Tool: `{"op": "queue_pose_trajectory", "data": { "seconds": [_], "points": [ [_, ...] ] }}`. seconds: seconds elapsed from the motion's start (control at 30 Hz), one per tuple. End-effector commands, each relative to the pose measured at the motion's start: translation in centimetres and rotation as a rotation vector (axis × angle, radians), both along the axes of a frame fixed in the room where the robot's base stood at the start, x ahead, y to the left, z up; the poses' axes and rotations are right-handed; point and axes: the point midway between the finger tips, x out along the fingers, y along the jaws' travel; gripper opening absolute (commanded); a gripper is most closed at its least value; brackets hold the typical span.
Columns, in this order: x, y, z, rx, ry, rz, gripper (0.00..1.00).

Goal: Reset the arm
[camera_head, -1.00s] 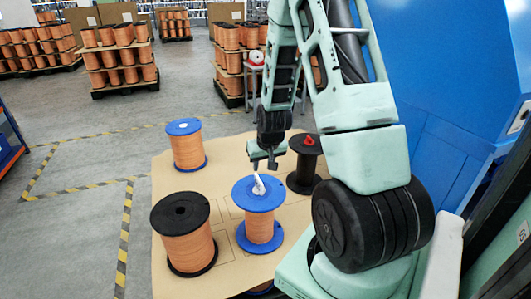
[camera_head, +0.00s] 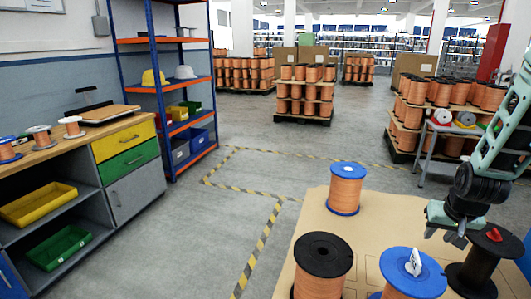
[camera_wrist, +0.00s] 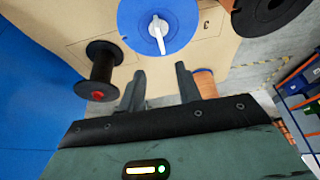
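My arm reaches in from the right edge of the head view. My gripper (camera_head: 448,230) hangs above the cardboard-topped table of spools, near the black spool with a red piece on top (camera_head: 486,252). In the wrist view my gripper (camera_wrist: 161,84) has its two dark fingers apart with nothing held between them. A blue-flanged copper spool with a white piece on top (camera_head: 412,276) stands just in front of the gripper in the head view; its blue top (camera_wrist: 160,20) shows beyond the fingers in the wrist view. The black spool (camera_wrist: 102,70) is left of the fingers there.
The cardboard sheet (camera_head: 305,215) also bears a blue-flanged spool (camera_head: 346,188) and a black-flanged one (camera_head: 322,268). A workbench with drawers (camera_head: 125,148) and a blue-orange shelf (camera_head: 165,75) stand left. The floor (camera_head: 235,185) between is clear. Spool pallets (camera_head: 303,100) stand behind.

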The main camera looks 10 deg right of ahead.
Motion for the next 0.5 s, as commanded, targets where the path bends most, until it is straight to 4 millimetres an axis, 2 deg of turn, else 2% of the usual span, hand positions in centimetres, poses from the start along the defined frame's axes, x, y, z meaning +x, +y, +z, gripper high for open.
{"op": "queue_pose_trajectory", "data": {
  "seconds": [0.07, 0.17, 0.27, 0.33, 0.43, 0.5],
  "points": [
    [0.4, 1.0, 0.5, 0.005, 0.002, 0.023, 0.34],
    [1.5, 4.4, 1.9, 0.023, 0.011, 0.099, 0.34],
    [2.4, 10.3, 4.0, 0.051, 0.037, 0.230, 0.34],
    [2.4, 15.3, 5.8, 0.071, 0.063, 0.341, 0.34],
    [1.1, 22.1, 8.1, 0.092, 0.112, 0.507, 0.34],
    [-0.7, 26.7, 9.8, 0.100, 0.150, 0.626, 0.34]
  ]
}}
